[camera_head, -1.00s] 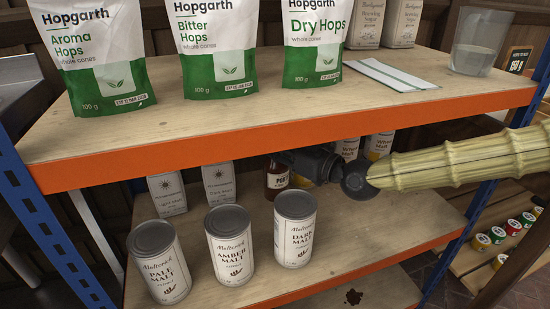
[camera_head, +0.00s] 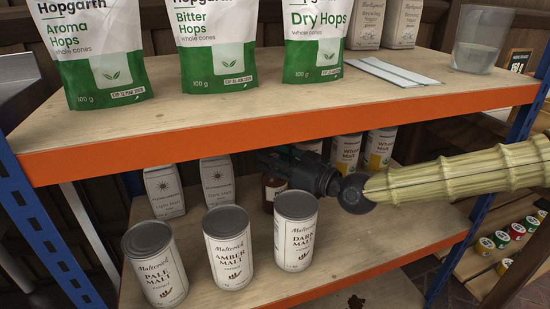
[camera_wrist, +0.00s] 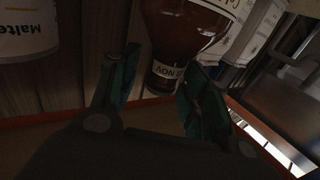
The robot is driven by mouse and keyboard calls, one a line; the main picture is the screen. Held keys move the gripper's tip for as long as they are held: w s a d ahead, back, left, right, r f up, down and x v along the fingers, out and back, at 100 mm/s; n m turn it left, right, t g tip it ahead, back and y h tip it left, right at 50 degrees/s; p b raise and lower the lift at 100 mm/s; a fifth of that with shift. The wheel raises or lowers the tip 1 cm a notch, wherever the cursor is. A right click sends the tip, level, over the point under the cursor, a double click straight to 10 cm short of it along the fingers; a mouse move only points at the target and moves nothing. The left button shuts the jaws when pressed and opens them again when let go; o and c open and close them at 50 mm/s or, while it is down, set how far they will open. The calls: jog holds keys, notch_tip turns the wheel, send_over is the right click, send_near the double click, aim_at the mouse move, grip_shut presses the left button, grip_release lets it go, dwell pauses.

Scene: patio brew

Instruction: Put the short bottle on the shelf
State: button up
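A brown bottle with a pale label (camera_head: 271,190) is on the middle shelf (camera_head: 395,235), behind the dark malt can. My gripper (camera_head: 275,162) reaches in under the upper board and hides the bottle's upper part. In the wrist view, which is upside down, the brown bottle (camera_wrist: 185,35) shows with its narrow end between the two fingers of my gripper (camera_wrist: 163,80). The fingers are apart. The right finger overlaps the bottle's edge, while a gap shows at the left finger. Whether this is the short bottle cannot be told.
Pale malt (camera_head: 156,265), amber malt (camera_head: 229,248) and dark malt (camera_head: 295,232) cans stand at the front of the middle shelf. Hop bags (camera_head: 215,45), a card (camera_head: 392,74) and a glass (camera_head: 482,40) are on the upper board (camera_head: 300,98).

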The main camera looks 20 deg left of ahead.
jog(key=shift+r, duration=0.1)
jog(key=shift+s+d, duration=0.1)
jog(key=shift+d, duration=0.2)
jog(key=p+v, duration=0.4)
jog(key=v, duration=0.7)
jog(key=shift+s+d, duration=0.15)
